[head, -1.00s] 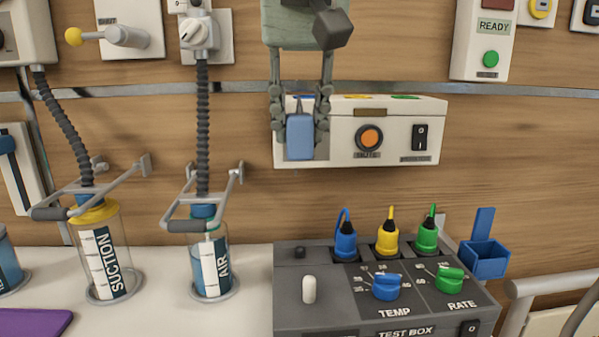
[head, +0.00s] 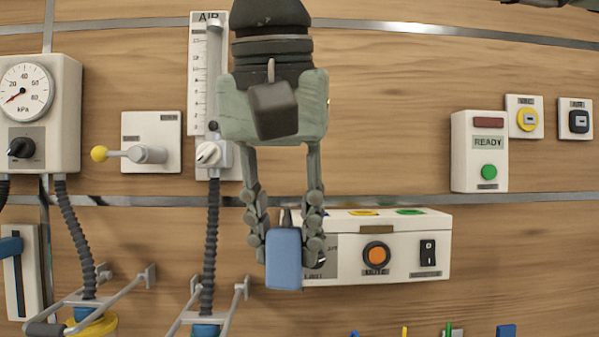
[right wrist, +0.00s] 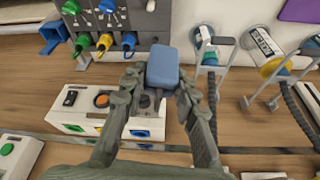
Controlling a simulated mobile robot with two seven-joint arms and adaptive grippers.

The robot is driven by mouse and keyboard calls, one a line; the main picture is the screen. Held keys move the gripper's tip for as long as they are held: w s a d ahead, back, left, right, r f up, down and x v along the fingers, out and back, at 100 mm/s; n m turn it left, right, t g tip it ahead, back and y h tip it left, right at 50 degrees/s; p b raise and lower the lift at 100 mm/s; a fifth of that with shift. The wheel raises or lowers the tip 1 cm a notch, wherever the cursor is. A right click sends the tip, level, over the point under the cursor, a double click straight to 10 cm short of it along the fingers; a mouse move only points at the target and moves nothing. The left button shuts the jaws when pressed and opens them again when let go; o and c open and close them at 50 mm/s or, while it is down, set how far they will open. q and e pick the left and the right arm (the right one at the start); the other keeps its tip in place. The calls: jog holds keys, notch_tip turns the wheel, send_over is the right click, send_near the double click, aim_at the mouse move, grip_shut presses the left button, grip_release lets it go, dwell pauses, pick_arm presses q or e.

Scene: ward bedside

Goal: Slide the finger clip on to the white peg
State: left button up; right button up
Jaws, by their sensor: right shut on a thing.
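The finger clip is the blue block (head: 284,266) with rounded corners. My right gripper (head: 288,246) is shut on it, one finger on each side, and holds it up in front of the left end of the white wall box. The clip (right wrist: 163,67) also shows between the fingertips (right wrist: 159,88) in the right wrist view. The white peg (right wrist: 150,5) shows small at the top edge of the right wrist view, on the dark test box (right wrist: 128,18), apart from the clip. Peg and box face are outside the head view. My left gripper is not in view.
The white wall box (head: 405,262) has an orange button and a black switch. Blue, yellow and green plugs (right wrist: 104,42) stand along the test box edge, near a blue holder (right wrist: 53,38). Metal brackets and hoses (head: 211,245) stand left of the clip in the head view.

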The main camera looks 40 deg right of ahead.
jog(key=s+a+f+m+h+b, duration=0.1)
jog(key=s+a+f+m, duration=0.15)
jog(key=s+f, duration=0.75)
jog(key=shift+m+g, duration=0.4)
jog(key=shift+m, duration=0.15)
jog(key=w+d, duration=0.1)
jog(key=w, duration=0.1)
jog(key=w+d+f, duration=0.1)
jog(key=w+d, duration=0.1)
jog(key=w, duration=0.1)
jog(key=w+d+f, duration=0.1)
jog(key=w+d, duration=0.1)
jog(key=w, duration=0.1)
jog(key=shift+d+f, duration=0.1)
jog(key=shift+f, duration=0.1)
jog(key=shift+w+f+b, duration=0.1)
jog(key=shift+f+b, duration=0.25)
jog(key=shift+b, duration=0.1)
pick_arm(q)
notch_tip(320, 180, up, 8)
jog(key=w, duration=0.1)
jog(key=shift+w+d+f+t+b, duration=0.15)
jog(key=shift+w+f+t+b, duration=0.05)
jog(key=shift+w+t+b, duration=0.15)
pick_arm(e)
jog(key=shift+f, duration=0.4)
